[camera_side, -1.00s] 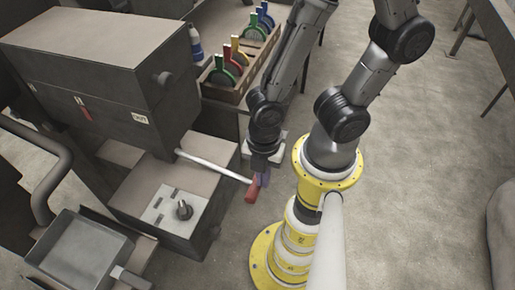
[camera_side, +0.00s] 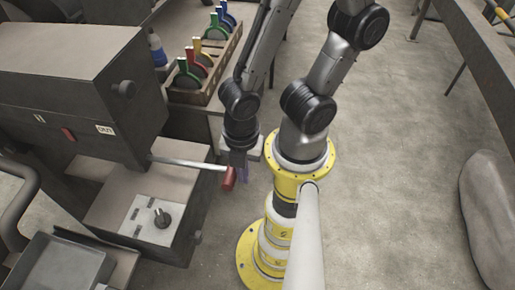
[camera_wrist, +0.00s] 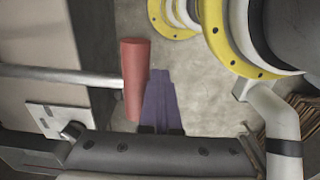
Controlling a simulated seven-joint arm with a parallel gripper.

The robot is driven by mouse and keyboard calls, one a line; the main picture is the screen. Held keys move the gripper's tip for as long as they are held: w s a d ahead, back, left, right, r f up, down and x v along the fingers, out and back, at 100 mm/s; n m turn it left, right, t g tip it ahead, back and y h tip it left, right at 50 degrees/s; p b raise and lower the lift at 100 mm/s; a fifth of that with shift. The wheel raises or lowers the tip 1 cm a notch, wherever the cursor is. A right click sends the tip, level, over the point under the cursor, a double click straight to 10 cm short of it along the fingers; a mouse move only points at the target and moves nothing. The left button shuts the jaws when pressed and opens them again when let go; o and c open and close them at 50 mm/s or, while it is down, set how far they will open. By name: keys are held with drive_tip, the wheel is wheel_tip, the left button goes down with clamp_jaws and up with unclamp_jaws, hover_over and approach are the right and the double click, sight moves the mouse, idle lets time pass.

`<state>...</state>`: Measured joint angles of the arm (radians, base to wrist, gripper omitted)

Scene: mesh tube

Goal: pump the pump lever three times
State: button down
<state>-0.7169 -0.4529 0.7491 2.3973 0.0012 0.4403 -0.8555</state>
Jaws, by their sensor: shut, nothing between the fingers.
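The pump lever is a pale metal rod (camera_side: 188,164) that sticks out to the right from the dark machine and ends in a red handle (camera_side: 229,179). In the side view the rod slopes slightly down to the right. My gripper (camera_side: 243,174), with purple fingers, points down just right of the red handle. In the wrist view the red handle (camera_wrist: 133,78) stands just left of the shut purple fingers (camera_wrist: 159,98), which hold nothing. I cannot tell whether they touch it.
The machine's upper box (camera_side: 75,85) sits above and left of the lever. A lower box with a knob (camera_side: 161,218) is below it. A yellow-ringed base (camera_side: 270,235) stands close on the right. A rack of coloured discs (camera_side: 205,65) is behind.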

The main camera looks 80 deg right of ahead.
drive_tip(key=s+r, duration=0.4)
drive_tip(key=r, duration=0.5)
drive_tip(key=shift+r, duration=0.15)
idle(0.4)
drive_tip(key=w+r, duration=0.7)
drive_tip(key=r, duration=0.5)
drive_tip(key=shift+r, duration=0.15)
drive_tip(key=shift+d, duration=0.1)
wheel_tip(320, 180, down, 14)
idle(0.3)
